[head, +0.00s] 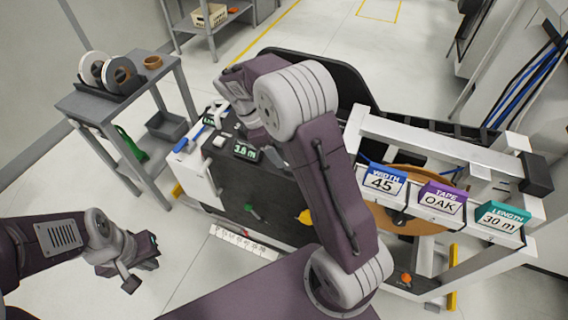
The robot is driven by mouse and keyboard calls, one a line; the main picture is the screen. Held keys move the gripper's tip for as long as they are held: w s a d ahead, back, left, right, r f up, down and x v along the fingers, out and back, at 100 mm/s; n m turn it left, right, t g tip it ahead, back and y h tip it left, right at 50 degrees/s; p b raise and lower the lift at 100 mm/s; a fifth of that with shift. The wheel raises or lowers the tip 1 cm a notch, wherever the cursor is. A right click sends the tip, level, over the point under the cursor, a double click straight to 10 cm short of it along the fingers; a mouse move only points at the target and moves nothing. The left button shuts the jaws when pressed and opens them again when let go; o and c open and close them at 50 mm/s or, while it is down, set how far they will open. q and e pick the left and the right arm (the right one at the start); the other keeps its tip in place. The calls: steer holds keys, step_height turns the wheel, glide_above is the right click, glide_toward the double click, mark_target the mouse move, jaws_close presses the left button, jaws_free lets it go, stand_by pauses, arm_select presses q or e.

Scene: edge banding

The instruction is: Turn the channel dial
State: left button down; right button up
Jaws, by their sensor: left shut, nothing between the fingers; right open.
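A dark machine panel (228,172) carries a green knob (250,208) and a yellow knob (305,217), the latter partly behind my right arm. I cannot tell which part is the channel dial. A display (245,150) on the machine's top reads about 3.8 m. My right gripper (256,132) is over the machine's left end, near that display; its fingers are mostly hidden by my arm, and I see nothing held. My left gripper (146,264) is shut and empty, low at the left, apart from the machine.
Cards read WIDTH 45 (382,182), TAPE OAK (440,202) and LENGTH 30 m (502,218). A grey cart (120,98) with tape rolls stands at the left. A white marked strip (240,240) runs along the machine's front. Floor between cart and machine is clear.

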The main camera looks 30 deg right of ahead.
steer(key=x, duration=0.3)
steer(key=b+x, duration=0.1)
steer(key=x, duration=0.2)
steer(key=shift+w, duration=0.25)
steer(key=shift+s+d+f, duration=0.15)
steer(key=shift+s+f, duration=0.1)
steer(key=shift+f, duration=0.25)
steer(key=shift+w+f, duration=0.1)
